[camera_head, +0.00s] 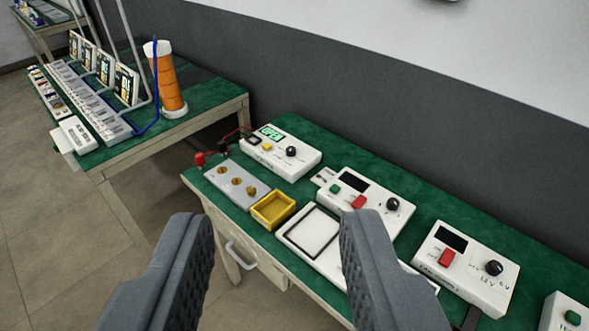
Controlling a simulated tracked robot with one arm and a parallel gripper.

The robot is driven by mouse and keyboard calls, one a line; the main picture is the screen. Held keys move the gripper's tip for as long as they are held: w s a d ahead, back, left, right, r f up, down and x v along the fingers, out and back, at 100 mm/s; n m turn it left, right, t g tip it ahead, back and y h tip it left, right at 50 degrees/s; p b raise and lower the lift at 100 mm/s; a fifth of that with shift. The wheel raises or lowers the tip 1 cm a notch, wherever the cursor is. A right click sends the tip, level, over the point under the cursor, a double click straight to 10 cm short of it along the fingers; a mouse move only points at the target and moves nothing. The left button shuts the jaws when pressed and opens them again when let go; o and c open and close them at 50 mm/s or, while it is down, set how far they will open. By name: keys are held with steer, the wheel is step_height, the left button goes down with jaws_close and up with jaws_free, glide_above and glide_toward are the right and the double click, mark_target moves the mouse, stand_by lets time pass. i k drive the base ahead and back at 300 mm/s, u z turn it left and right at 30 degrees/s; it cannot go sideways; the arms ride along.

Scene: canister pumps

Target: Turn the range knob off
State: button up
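My gripper (275,235) is open, its two grey ribbed fingers wide apart in the foreground with nothing between them. Three white boxes on the green table carry black knobs. One knob (291,151) is on the back-left box (300,163) with a lit green "OPEN" display (271,133). Another knob (393,204) is on the middle box, and a third (494,268) is on the right box. I cannot read which knob is labelled range, nor their exact pointer positions. My gripper is nearer the camera than all three and appears apart from them.
The green table (440,211) also holds a yellow tray (289,208), a grey plate with brass posts (237,181) and a white framed panel (289,239), partly hidden by my right finger. Another table at left bears an orange-wrapped column (169,85). Open floor (60,240) lies at left.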

mark_target(290, 150)
steer(key=k, duration=0.6)
steer(key=u, duration=0.3)
steer(key=i, duration=1.95)
steer(key=z, duration=0.6)
